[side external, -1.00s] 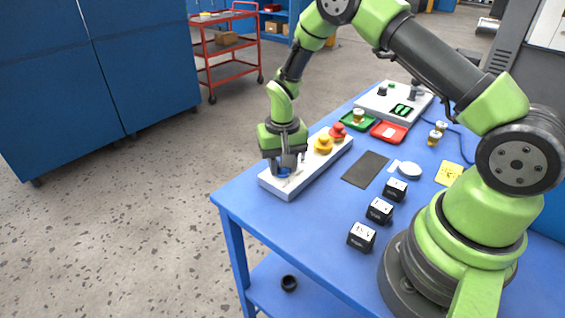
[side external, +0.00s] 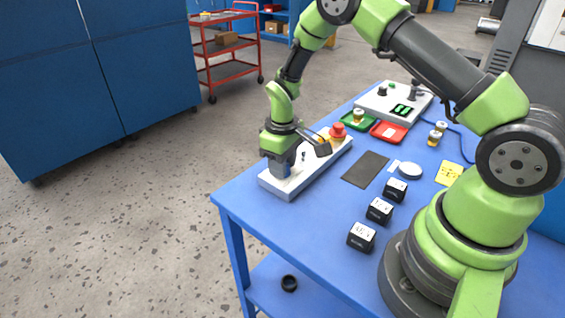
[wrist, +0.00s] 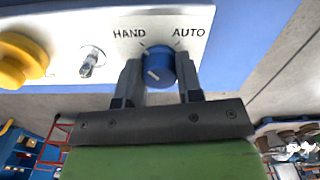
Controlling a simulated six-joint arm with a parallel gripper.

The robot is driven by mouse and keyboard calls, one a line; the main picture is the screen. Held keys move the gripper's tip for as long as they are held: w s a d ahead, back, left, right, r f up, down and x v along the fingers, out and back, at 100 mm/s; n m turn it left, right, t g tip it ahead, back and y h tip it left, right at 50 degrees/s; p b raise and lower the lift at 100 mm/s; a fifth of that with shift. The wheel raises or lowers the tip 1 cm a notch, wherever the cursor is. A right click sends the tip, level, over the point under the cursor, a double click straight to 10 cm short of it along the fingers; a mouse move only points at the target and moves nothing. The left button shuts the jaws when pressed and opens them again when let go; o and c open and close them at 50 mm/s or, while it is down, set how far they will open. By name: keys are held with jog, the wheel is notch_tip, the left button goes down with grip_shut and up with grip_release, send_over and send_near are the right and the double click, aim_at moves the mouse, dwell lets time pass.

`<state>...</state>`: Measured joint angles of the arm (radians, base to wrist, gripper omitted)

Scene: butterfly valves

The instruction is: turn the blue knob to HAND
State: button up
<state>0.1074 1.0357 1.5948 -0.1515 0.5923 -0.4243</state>
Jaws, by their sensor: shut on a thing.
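The blue knob (wrist: 158,66) sits on the white panel (wrist: 105,60) between the printed words HAND, at its upper left, and AUTO, at its upper right, in the wrist view. My gripper (wrist: 158,72) is shut on the knob, one finger on each side. In the side view my gripper (side external: 283,168) points down at the near end of the white panel (side external: 292,188) and hides the knob.
On the same panel are a small metal toggle switch (wrist: 92,62), a yellow knob (wrist: 20,60) and a red button (side external: 338,131). Black labelled blocks (side external: 379,210), a dark mat (side external: 365,169) and a red tray (side external: 389,131) lie on the blue table (side external: 325,215).

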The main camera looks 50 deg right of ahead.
jog(key=shift+n, duration=0.3)
jog(key=o, duration=0.9)
notch_tip(320, 180, up, 10)
jog(key=shift+r, duration=0.1)
dwell(0.3)
jog(key=s+a+r+m+t, duration=0.2)
jog(key=s+r, duration=0.2)
jog(key=r, duration=0.5)
jog(key=s+a+r+m+t, duration=0.1)
jog(key=s+r, duration=0.2)
jog(key=s, duration=0.2)
jog(key=s+a+r+m+t+y, duration=0.1)
jog(key=s+a+r+m+t, duration=0.1)
jog(key=s, duration=0.4)
jog(key=s+a+r+m+t+y, duration=0.1)
jog(key=s+r+t, duration=0.1)
jog(key=s+r, duration=0.2)
jog(key=shift+s+a, duration=0.25)
jog(key=shift+s, duration=0.7)
